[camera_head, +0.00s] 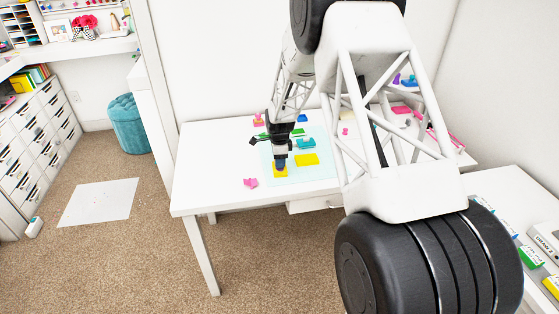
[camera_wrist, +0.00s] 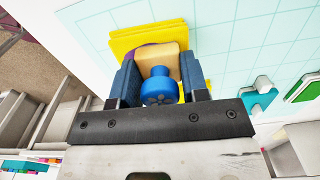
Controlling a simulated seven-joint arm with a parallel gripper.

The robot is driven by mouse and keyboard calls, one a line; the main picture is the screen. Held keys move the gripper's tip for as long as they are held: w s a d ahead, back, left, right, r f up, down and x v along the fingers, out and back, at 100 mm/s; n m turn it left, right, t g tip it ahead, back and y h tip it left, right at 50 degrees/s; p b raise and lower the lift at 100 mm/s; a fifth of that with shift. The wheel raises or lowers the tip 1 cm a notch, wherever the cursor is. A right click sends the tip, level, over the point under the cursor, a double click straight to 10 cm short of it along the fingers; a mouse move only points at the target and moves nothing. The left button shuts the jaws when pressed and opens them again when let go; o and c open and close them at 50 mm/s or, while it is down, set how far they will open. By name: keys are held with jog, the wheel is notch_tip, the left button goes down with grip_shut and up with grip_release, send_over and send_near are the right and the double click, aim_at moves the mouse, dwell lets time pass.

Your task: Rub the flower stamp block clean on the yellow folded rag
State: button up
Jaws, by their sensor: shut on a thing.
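My gripper (camera_head: 281,165) is low over the left part of the white table. In the wrist view my gripper (camera_wrist: 161,80) is shut on the flower stamp block (camera_wrist: 160,63), which has a pale wooden body and a round blue knob. A purple edge shows at the block's far side. The yellow folded rag (camera_wrist: 133,38) lies directly beneath and beyond the block, and it also shows under the gripper in the head view (camera_head: 279,174). The block's underside is hidden, so I cannot tell whether it touches the rag.
Another flat yellow piece (camera_head: 307,159) lies just right of the gripper on the pale gridded mat (camera_head: 318,174). A pink piece (camera_head: 250,183) lies to the left, near the front edge. Teal (camera_head: 304,143) and green pieces lie behind. The table's left end is clear.

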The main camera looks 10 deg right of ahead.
jog(key=shift+r, duration=0.15)
jog(key=shift+r, duration=0.55)
dwell(0.4)
jog(key=shift+w, duration=0.1)
